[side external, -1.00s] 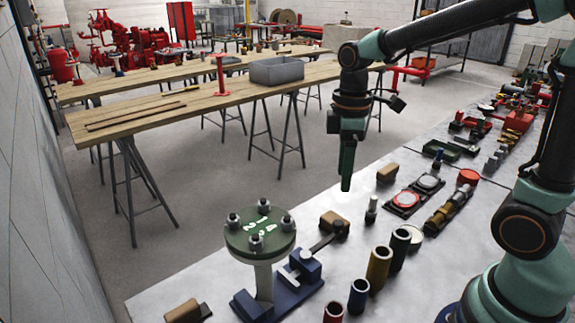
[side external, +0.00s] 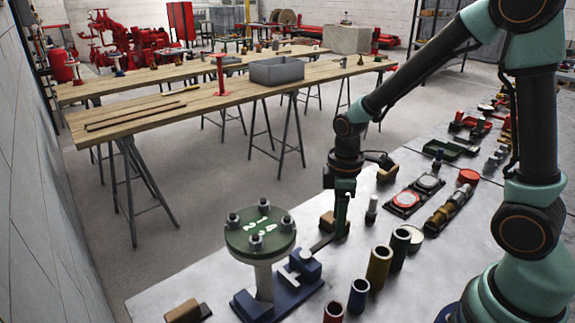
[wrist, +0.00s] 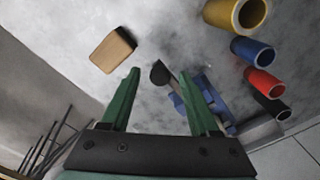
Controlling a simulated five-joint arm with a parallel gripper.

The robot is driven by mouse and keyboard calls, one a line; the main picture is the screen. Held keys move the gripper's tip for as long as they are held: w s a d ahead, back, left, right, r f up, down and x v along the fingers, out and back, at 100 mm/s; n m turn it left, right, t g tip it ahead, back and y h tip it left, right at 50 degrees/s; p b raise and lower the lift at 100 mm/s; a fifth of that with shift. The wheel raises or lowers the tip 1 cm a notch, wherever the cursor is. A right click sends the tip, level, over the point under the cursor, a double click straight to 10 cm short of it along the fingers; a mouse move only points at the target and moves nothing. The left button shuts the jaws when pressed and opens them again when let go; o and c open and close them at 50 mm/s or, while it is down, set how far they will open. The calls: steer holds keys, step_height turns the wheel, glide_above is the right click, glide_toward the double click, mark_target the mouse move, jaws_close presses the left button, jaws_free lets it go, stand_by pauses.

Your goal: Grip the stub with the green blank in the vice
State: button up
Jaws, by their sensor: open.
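In the side view, the round green blank (side external: 258,232) with several bolts sits on the pale upright stub (side external: 264,281). The stub stands at the blue vice (side external: 303,267), with its foot in the vice area. The vice's dark lever (side external: 322,243) points right and back. My gripper (side external: 341,232) is low, at the lever's far end. In the wrist view, my green fingers (wrist: 160,72) are open, and the lever's dark rounded end shows between their tips. I cannot tell whether they touch it. The vice (wrist: 181,103) is partly behind the right finger; the green blank cannot be made out there.
A brown-topped block (wrist: 113,50) lies close to my gripper. Yellow (side external: 379,267), blue (side external: 358,296) and red (side external: 333,312) sleeves stand right of the vice. Another brown block (side external: 186,311) lies at the front left. Bare bench lies left of the blank.

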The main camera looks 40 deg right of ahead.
steer(key=shift+c, duration=0.4)
jaws_close()
steer(key=shift+r, duration=0.1)
stand_by(0.9)
